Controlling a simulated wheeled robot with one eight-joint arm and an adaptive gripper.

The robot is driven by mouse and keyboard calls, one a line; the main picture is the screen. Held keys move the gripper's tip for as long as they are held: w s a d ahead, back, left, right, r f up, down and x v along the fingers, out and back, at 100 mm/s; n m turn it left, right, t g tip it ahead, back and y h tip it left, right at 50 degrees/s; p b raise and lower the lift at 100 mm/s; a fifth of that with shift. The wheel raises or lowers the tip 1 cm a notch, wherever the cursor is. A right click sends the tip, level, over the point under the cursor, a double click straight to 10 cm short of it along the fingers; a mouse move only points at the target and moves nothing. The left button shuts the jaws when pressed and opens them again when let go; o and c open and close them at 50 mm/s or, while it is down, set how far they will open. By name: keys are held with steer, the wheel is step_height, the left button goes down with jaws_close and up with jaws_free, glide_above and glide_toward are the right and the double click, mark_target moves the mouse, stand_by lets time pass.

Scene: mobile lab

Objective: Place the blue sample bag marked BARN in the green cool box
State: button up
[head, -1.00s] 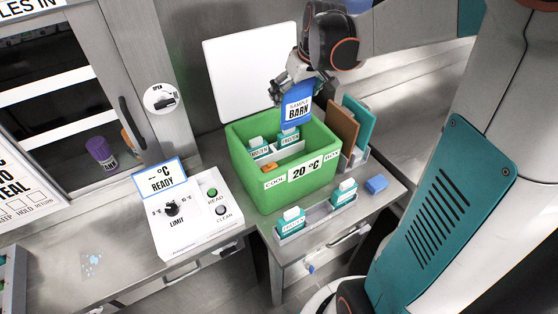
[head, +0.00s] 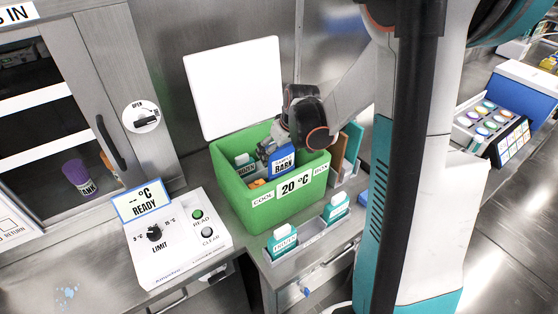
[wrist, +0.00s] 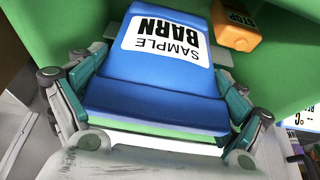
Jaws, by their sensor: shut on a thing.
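The blue sample bag (head: 282,164) carries a white label reading SAMPLE BARN. It fills the middle of the wrist view (wrist: 160,75), between the two fingers. My gripper (head: 266,148) is shut on the bag and holds it inside the opening of the green cool box (head: 230,188). The green walls surround the bag in the wrist view (wrist: 60,25). The box shows 20 °C on its front. The bag's lower part is hidden by the front wall in the head view, so I cannot tell whether it touches the floor.
The white lid (head: 243,85) stands open behind. Teal packs (head: 283,240) sit in a tray in front. A white control unit (head: 178,238) stands to the left.

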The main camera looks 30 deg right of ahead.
mark_target(279, 159)
steer(key=shift+f+b, duration=0.5)
steer(key=shift+f, duration=1.3)
steer(key=shift+f+b, duration=0.45)
steer(key=shift+f, duration=0.15)
steer(key=o, duration=0.8)
steer(key=shift+o, duration=0.2)
steer(key=shift+r+p, duration=0.3)
steer(key=shift+r, duration=0.15)
steer(key=p+v, duration=0.4)
steer(key=v, duration=0.8)
steer(key=shift+r, duration=0.25)
